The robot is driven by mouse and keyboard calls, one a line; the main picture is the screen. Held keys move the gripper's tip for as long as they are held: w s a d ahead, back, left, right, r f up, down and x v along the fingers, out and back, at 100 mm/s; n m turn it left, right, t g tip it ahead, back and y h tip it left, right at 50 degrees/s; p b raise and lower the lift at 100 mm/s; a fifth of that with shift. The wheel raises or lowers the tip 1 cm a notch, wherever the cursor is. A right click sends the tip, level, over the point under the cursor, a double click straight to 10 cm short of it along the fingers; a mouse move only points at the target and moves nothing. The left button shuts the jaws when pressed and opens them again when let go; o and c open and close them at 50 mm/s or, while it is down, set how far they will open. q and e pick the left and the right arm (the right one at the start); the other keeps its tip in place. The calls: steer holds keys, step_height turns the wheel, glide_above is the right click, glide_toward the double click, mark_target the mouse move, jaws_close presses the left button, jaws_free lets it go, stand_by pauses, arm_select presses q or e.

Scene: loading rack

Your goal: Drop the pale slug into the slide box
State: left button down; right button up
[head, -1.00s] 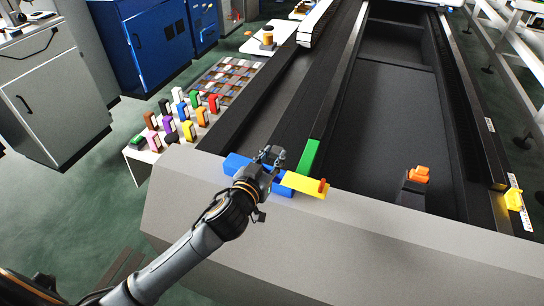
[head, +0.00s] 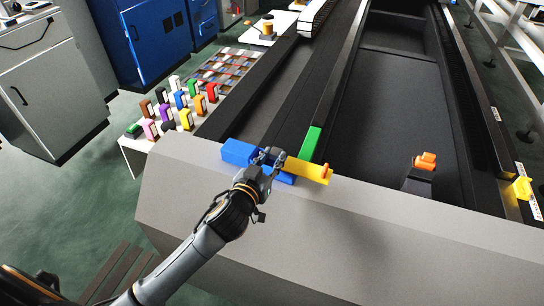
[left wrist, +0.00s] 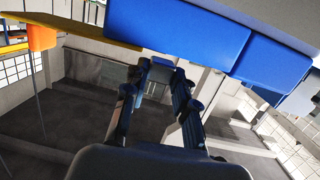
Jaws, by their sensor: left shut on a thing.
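A white, pale upright block (head: 174,82) stands among several coloured blocks on the low table at left; I take it for the pale slug. A blue box-like piece (head: 238,152) sits on the machine's front edge, with a yellow plate (head: 306,170) to its right bearing an orange tab (head: 326,173). Which piece is the slide box I cannot tell. My left gripper (head: 269,156) is at the blue piece, beside the yellow plate, apparently shut on a blue part. The left wrist view shows the fingers (left wrist: 160,74) close beneath the large blue body (left wrist: 180,30). My right gripper is not in view.
A green block (head: 311,144) lies on the rail behind the yellow plate. An orange piece on a dark post (head: 424,161) stands at right in the dark bed. A yellow piece (head: 523,188) is at the far right. The machine's grey front ledge (head: 330,235) is clear.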

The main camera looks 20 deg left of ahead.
arm_select(q)
steer(key=shift+f, duration=0.35)
steer(key=c, duration=1)
jaws_free()
steer(key=s, duration=0.4)
steer(key=s+r, duration=0.1)
steer(key=s, duration=0.3)
steer(key=s+a+r, duration=0.1)
steer(key=s, duration=0.3)
steer(key=shift+a+f, duration=0.1)
